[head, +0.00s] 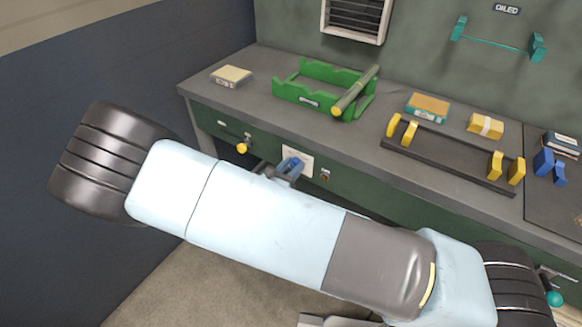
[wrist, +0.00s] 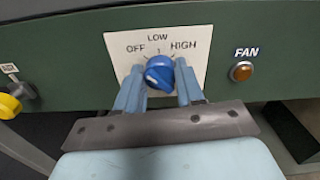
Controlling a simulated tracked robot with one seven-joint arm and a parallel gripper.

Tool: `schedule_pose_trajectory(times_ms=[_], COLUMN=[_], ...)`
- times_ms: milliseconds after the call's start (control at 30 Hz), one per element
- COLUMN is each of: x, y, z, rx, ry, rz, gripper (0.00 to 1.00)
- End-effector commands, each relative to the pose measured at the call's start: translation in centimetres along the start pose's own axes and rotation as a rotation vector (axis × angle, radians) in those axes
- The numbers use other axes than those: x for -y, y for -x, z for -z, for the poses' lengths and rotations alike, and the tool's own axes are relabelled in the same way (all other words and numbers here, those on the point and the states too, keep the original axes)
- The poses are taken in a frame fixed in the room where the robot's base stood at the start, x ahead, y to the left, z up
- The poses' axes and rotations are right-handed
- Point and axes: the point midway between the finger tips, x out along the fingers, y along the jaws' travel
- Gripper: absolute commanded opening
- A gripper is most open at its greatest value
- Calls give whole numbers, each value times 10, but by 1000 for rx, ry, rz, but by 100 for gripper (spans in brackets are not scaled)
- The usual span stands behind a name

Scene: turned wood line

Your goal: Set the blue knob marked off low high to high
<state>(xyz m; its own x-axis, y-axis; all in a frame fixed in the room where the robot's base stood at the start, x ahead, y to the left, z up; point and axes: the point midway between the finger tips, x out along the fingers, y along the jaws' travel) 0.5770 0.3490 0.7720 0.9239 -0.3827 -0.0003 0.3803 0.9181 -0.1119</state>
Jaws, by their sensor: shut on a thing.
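The blue knob (wrist: 159,72) sits on a white plate marked OFF, LOW and HIGH (wrist: 118,42) on the dark green bench front. In the wrist view OFF is upper left, LOW at the top and HIGH upper right. My gripper (wrist: 158,80) is shut on the blue knob, one finger on its left and one on its right. I cannot tell clearly which mark the knob points to. In the head view the knob (head: 291,163) shows beyond my arm, with my gripper (head: 283,172) at it; the arm hides part of the bench front.
The bench top (head: 240,108) above holds a green rack (head: 307,97), a dark tray with yellow holders (head: 450,160) and small boxes.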

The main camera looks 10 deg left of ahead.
Motion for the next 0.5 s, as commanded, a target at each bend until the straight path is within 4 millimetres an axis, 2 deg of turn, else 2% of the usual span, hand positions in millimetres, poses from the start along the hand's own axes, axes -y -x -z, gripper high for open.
schedule_pose_trajectory(times_ms=[100,500], x=[-4,-2], y=[1,0], z=[0,-1], rx=[0,0], ry=[-2,-96], rz=[-1,-3], gripper=[7,7])
